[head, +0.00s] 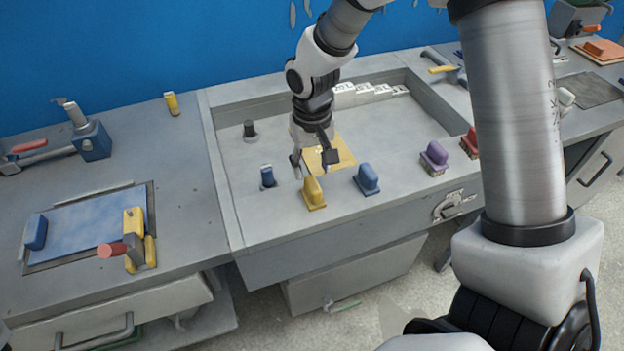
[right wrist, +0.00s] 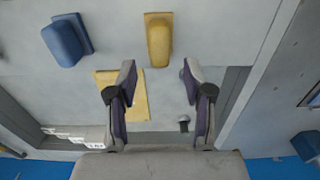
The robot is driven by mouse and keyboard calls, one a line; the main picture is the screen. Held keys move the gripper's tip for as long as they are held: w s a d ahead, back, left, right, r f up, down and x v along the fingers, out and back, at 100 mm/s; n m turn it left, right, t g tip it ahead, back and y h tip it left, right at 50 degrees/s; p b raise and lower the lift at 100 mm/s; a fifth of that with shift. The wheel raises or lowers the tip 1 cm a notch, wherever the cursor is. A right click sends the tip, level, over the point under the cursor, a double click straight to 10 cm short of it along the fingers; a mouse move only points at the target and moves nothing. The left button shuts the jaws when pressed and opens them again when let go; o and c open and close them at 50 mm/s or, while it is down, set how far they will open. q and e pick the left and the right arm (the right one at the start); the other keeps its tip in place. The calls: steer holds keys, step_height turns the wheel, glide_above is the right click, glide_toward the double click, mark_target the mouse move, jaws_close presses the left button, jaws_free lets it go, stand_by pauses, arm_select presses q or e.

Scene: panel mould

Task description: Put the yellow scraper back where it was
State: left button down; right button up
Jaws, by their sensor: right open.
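A yellow scraper with an upright rounded handle (head: 313,193) stands on the floor of the grey recessed tray (head: 225,187), near its front edge. It also shows in the right wrist view (right wrist: 159,42), just beyond the fingertips. My right gripper (head: 314,163) is open and empty, behind and above this scraper; its open fingers also show in the right wrist view (right wrist: 158,75). I see no contact between them. A flat yellow sheet (head: 345,151) lies on the tray floor behind the gripper. My left gripper is not in view.
Purple (head: 434,157) and red tools stand farther right. A black knob (head: 249,129) is at the tray's back left. Another yellow tool (head: 134,225) stands by the left blue panel.

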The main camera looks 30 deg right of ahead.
mark_target(312, 182)
step_height(312, 182, up, 6)
